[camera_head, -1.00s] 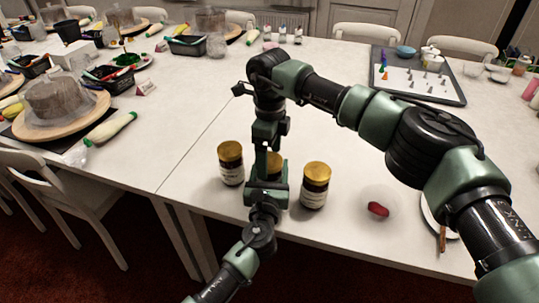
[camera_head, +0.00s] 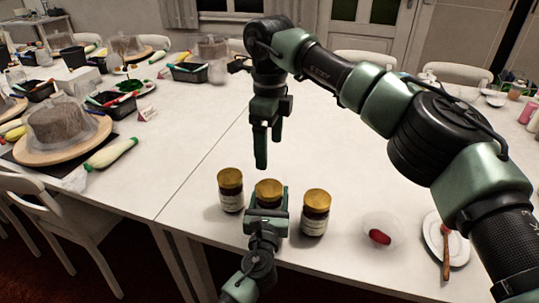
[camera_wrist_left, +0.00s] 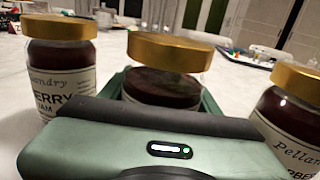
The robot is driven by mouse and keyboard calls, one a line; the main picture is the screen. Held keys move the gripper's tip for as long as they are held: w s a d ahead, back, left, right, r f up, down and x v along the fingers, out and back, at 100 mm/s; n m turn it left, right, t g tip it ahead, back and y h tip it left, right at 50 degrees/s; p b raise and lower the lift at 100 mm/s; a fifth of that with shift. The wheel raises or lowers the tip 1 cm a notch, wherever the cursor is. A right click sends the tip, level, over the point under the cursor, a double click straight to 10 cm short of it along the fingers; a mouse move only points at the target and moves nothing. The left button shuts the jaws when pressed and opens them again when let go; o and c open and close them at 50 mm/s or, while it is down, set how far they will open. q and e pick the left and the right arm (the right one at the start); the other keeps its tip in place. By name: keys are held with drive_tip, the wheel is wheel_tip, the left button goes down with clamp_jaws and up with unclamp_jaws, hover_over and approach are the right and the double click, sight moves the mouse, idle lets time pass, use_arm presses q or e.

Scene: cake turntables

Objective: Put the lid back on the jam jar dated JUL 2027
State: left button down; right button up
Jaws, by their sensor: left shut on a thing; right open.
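Three jam jars with gold lids stand in a row: a left jar (camera_head: 231,192), a middle jar (camera_head: 268,193) and a right jar (camera_head: 315,214). My left gripper (camera_head: 266,213) is shut on the middle jar. In the left wrist view, the gold lid (camera_wrist_left: 168,50) sits on top of the middle jar (camera_wrist_left: 160,88), with clear glass between lid and jam. I cannot tell whether it is fully seated. No date is readable on the labels; the middle label is hidden by my gripper. My right gripper (camera_head: 265,155) is open and empty, pointing down above and behind the middle jar.
A clear bowl (camera_head: 383,228) with a red item and a plate (camera_head: 436,240) with a brown-handled utensil stand to the right. A covered cake (camera_head: 60,128) and a green-and-white piping bag (camera_head: 110,153) are on the left table. The table behind the jars is mostly clear.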

sight(269, 204)
use_arm(q)
drive_tip(key=shift+c, duration=1.3)
unclamp_jaws()
drive_tip(key=s, duration=0.7)
drive_tip(key=shift+s+a+p, duration=0.3)
drive_tip(key=shift+s+a, duration=0.1)
drive_tip(key=shift+f, duration=0.1)
